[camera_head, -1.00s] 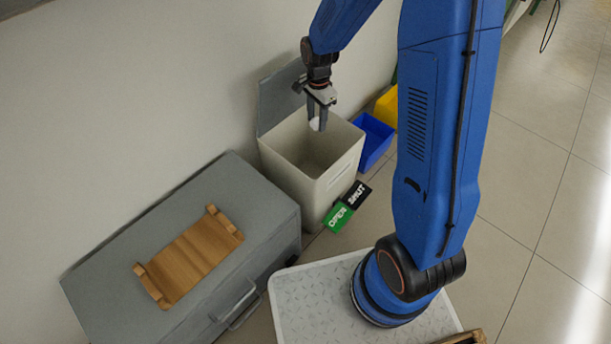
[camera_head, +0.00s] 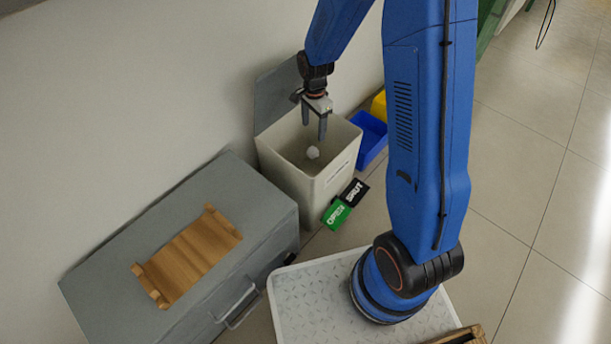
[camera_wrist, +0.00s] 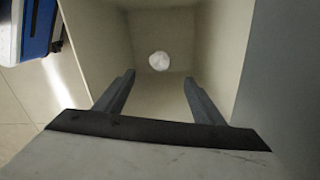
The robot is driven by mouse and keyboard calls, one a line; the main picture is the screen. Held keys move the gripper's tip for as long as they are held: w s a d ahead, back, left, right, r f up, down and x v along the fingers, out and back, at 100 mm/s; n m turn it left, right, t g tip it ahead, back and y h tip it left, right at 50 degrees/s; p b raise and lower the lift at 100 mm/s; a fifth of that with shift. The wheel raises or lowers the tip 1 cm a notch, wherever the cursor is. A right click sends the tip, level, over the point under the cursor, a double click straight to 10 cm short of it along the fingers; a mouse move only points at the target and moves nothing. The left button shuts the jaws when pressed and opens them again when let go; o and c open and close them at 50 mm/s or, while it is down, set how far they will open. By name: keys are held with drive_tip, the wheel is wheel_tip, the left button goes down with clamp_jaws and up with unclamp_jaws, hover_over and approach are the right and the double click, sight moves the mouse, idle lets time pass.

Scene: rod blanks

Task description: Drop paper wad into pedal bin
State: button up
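The white paper wad (camera_head: 313,152) shows inside the open bin, below my gripper and clear of its fingers. In the wrist view the paper wad (camera_wrist: 159,61) lies beyond the fingertips, within the bin's walls; I cannot tell whether it rests on the bottom or is still falling. The pale pedal bin (camera_head: 335,178) stands with its grey lid (camera_head: 277,97) raised against the wall. My gripper (camera_head: 314,137) is open and empty over the bin's mouth, fingers pointing down. Its spread fingers (camera_wrist: 159,82) also show in the wrist view. Green OPEN and black SHUT pedals (camera_head: 345,203) are at the bin's foot.
A grey drawer cabinet (camera_head: 110,262) with a wooden tray (camera_head: 188,256) on top stands left of the bin. A blue box (camera_head: 372,138) and a yellow one (camera_head: 379,105) are right of it. Tiled floor (camera_head: 510,190) at right is clear.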

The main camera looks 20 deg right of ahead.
drive_tip(key=shift+r, duration=0.1)
wheel_tip(320, 180, up, 7)
drive_tip(key=shift+r, duration=0.15)
idle(0.5)
idle(0.3)
